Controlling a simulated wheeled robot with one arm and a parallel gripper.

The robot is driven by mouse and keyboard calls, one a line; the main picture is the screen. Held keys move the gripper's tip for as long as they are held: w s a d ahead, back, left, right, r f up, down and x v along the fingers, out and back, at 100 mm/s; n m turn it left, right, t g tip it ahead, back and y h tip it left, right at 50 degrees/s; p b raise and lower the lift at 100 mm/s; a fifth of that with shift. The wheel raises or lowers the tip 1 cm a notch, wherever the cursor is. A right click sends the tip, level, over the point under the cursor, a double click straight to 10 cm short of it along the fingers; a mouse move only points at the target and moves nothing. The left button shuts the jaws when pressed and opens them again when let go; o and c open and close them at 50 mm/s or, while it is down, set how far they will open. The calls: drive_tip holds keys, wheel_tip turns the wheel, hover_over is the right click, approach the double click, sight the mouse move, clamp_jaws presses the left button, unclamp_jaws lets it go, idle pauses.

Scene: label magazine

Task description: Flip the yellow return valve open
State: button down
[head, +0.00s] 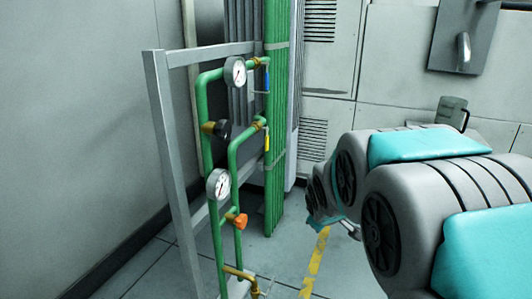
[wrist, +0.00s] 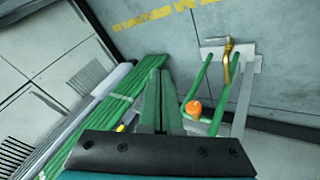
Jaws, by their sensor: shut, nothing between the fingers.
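The yellow valve handle (head: 267,141) hangs straight down from a brass fitting (head: 259,122) on the green pipework in the head view. In the wrist view a small yellow piece (wrist: 120,128) shows just left of the fingers, mostly hidden by the gripper body; it may be this handle. My gripper (head: 350,230) is to the right of the pipework and lower than the handle in the head view, apart from it and partly hidden by my arm. In the wrist view my gripper (wrist: 161,88) has its green fingers together and empty.
A grey frame (head: 165,130) carries the green pipes, two gauges (head: 235,71), a blue lever (head: 267,79), a black knob (head: 222,130) and an orange knob (head: 240,220). Tall green pipes (head: 278,120) stand behind. Floor with a yellow stripe (head: 314,265) is clear.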

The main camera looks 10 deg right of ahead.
drive_tip(key=w+a+n+t+y+b, duration=0.1)
drive_tip(key=w+a+n+t+y, duration=0.1)
drive_tip(key=w, duration=0.7)
drive_tip(key=w+a+r+n+t+y, duration=0.1)
drive_tip(key=w+a+n+t+y, duration=0.1)
drive_tip(key=w+n, duration=0.5)
drive_tip(key=w+a+r+n+t+y+b, duration=0.1)
drive_tip(key=w+n+t, duration=0.4)
drive_tip(key=w, duration=0.7)
drive_tip(key=shift+w+a+r+t+y+b, duration=0.25)
drive_tip(key=shift+a+t+y, duration=0.45)
drive_tip(key=shift+a, duration=0.6)
drive_tip(key=shift+f, duration=0.1)
approach(267, 143)
drive_tip(key=w+a+f, duration=0.1)
drive_tip(key=w+a, duration=0.2)
drive_tip(key=a, duration=0.2)
drive_tip(key=shift+w+d+p, duration=0.45)
drive_tip(key=shift+w+d, duration=0.15)
drive_tip(key=shift+w, duration=0.25)
drive_tip(key=shift+w+d+p, duration=0.45)
drive_tip(key=shift+w+d, duration=0.15)
drive_tip(key=shift+w, duration=0.25)
drive_tip(key=shift+f, duration=0.1)
